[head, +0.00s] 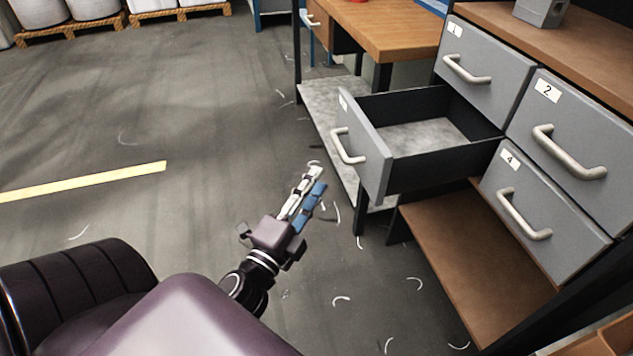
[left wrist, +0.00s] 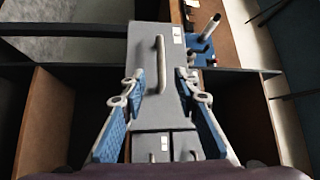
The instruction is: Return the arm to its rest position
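My left gripper (head: 305,194) is in front of and to the left of the open drawer in the head view, apart from its handle. In the left wrist view its blue-padded fingers (left wrist: 162,88) stand wide apart with nothing held between them. The open grey drawer (head: 445,163) is pulled out of the cabinet, and its inside looks empty. Its bar handle (head: 347,147) faces left. Drawers 1 (head: 484,68), 2 (head: 575,127) and 4 (head: 545,211) are shut. A grey drawer front with a handle (left wrist: 161,65) shows beyond the fingers in the left wrist view. My right gripper is not in view.
A wooden-topped workbench (head: 390,30) stands behind the open drawer. A brown lower shelf (head: 470,265) lies under the cabinet. Curled pale scraps are scattered on the grey floor (head: 200,110). The floor at left, with a yellow stripe (head: 85,181), is clear.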

